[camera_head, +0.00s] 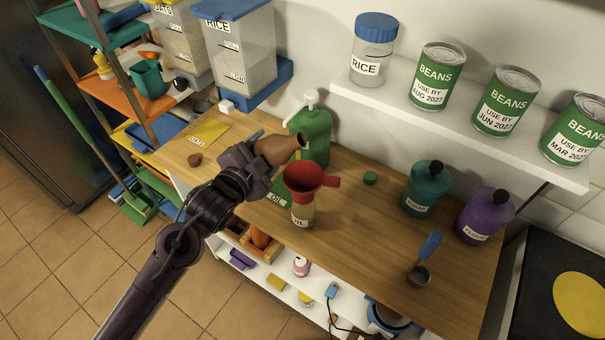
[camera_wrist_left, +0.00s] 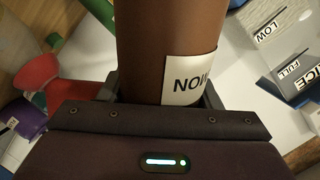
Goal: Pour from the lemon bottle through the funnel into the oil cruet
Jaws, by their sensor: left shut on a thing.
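My left gripper (camera_head: 262,160) is shut on the brown lemon bottle (camera_head: 280,149). The bottle is tilted, nearly lying, with its open mouth towards the right, up and left of the funnel in the picture. In the left wrist view the bottle (camera_wrist_left: 165,45) fills the middle, with part of its white label upside down. The red funnel (camera_head: 304,177) sits in the neck of the oil cruet (camera_head: 302,216), which stands upright on the wooden counter. No stream shows from the bottle's mouth. My right gripper is out of view.
A green pump bottle (camera_head: 312,135) stands close behind the lemon bottle. A brown cap (camera_head: 195,160), a yellow card (camera_head: 208,132) and a green cap (camera_head: 370,178) lie on the counter (camera_head: 350,230). Teal (camera_head: 426,188) and purple (camera_head: 484,215) bottles and a blue-handled scoop (camera_head: 424,262) are at right.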

